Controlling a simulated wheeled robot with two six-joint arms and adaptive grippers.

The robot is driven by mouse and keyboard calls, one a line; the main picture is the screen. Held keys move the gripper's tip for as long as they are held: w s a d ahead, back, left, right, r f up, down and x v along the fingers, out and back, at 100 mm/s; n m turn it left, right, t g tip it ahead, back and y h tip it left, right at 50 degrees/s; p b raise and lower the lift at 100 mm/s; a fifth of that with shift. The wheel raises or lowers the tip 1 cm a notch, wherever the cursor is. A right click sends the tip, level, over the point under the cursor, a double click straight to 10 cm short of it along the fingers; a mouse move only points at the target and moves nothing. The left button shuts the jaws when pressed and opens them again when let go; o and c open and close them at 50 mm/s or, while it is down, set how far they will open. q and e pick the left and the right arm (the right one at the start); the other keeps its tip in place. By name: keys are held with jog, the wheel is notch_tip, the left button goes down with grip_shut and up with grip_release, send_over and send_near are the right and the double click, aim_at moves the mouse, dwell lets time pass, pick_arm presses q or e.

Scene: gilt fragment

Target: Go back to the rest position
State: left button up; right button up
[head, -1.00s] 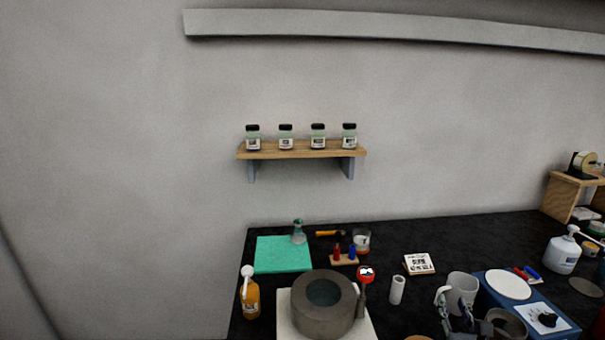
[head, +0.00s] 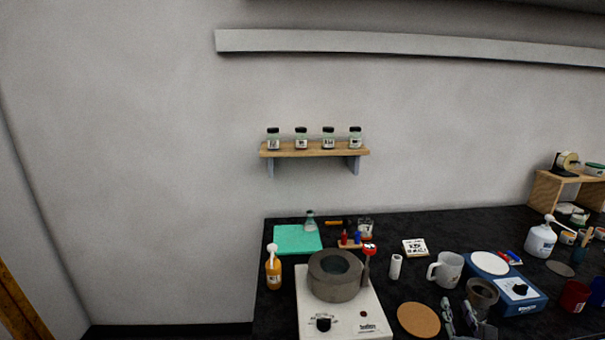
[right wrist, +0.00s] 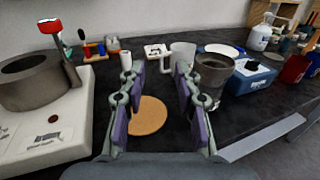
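My right gripper (head: 460,318) shows at the bottom of the head view, at the front of the black bench. In the right wrist view its two fingers (right wrist: 160,105) stand apart with nothing between them. Beyond and below them a round cork mat (right wrist: 148,115) lies on the bench. A dark grey cup (right wrist: 213,72) stands just beyond the right finger; I cannot tell from the head view how close they are. My left gripper is in neither view.
A white hotplate (head: 345,315) carries a grey ring-shaped block (head: 336,275). A white mug (head: 447,269), a blue device (head: 518,291) and an orange bottle (head: 273,270) stand on the black bench (head: 420,225). A wall shelf (head: 315,150) holds several jars.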

jog(key=s+f+m+g+h, duration=0.1)
jog(key=s+f+m+g, duration=0.6)
jog(key=m, duration=0.9)
jog(key=s+a+f+m+g+y, duration=0.5)
jog(key=s+a+f+m+g, duration=0.3)
jog(key=s+a+m, duration=0.6)
jog(key=s+d+f+m+b, duration=0.1)
jog(key=s+d+f, duration=0.15)
jog(key=f, duration=1.35)
jog(key=s+d+f+m+b, duration=0.1)
jog(key=s+d+f+b, duration=0.15)
jog(key=f, duration=1.35)
pick_arm(q)
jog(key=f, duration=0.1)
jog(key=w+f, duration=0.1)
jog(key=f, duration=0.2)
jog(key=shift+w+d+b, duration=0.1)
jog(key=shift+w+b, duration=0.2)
jog(key=shift+b, duration=0.05)
pick_arm(e)
jog(key=s+d+f+g, duration=0.1)
jog(key=s+f, duration=1.5)
jog(key=shift+s+d, duration=0.25)
jog(key=shift+s, duration=0.05)
